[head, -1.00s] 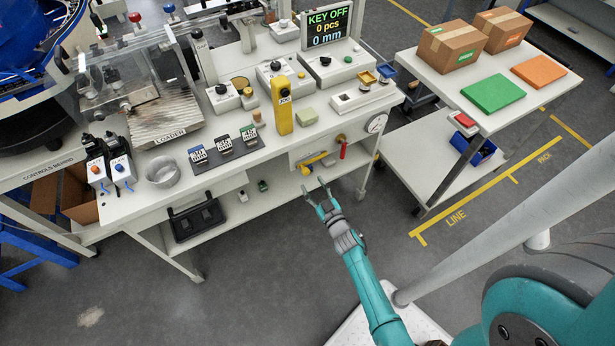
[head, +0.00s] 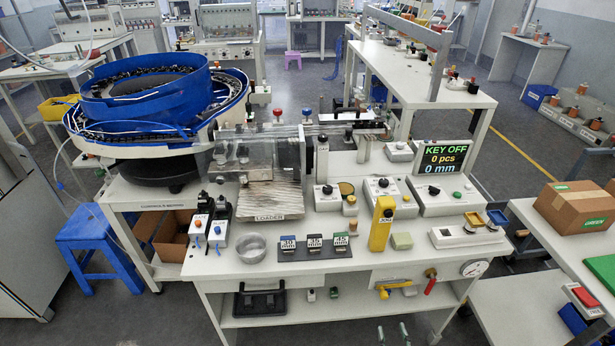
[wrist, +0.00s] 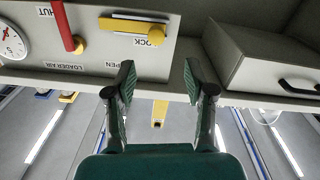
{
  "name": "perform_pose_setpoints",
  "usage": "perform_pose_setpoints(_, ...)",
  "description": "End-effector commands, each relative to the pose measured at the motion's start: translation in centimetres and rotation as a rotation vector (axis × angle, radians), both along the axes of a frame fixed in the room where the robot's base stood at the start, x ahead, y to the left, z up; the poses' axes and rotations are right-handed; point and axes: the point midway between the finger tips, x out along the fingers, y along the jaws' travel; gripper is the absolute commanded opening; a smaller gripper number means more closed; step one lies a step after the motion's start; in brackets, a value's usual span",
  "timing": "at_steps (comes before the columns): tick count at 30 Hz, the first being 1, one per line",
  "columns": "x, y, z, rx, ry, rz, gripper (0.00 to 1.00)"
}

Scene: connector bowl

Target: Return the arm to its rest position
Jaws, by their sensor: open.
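My gripper (wrist: 159,85) is open and empty in the wrist view, its two dark green fingers apart. Beyond it is the front edge of the workbench (wrist: 60,78). Only its fingertips (head: 392,333) show at the bottom edge of the head view, low in front of the bench. The rest of my arm is out of the head view.
The workbench (head: 350,262) carries a loader (head: 270,200), a metal bowl (head: 251,248), a yellow device (head: 381,222) and a KEY OFF display (head: 443,155). A yellow valve handle (wrist: 133,26) and red lever (wrist: 62,25) are on its front. A blue stool (head: 88,232) stands left.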

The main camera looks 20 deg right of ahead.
Motion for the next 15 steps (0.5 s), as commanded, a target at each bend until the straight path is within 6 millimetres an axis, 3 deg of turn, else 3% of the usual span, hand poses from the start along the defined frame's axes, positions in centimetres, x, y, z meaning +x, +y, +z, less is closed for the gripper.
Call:
perform_pose_setpoints(4, -0.3, 0.5, 0.0, 0.003, 0.002, 0.003, 0.54)
perform_pose_setpoints(7, -1.6, 2.2, 0.4, 0.01, 0.005, 0.011, 0.54)
perform_pose_setpoints(15, -8.7, 9.6, 3.4, 0.052, 0.036, 0.051, 0.54)
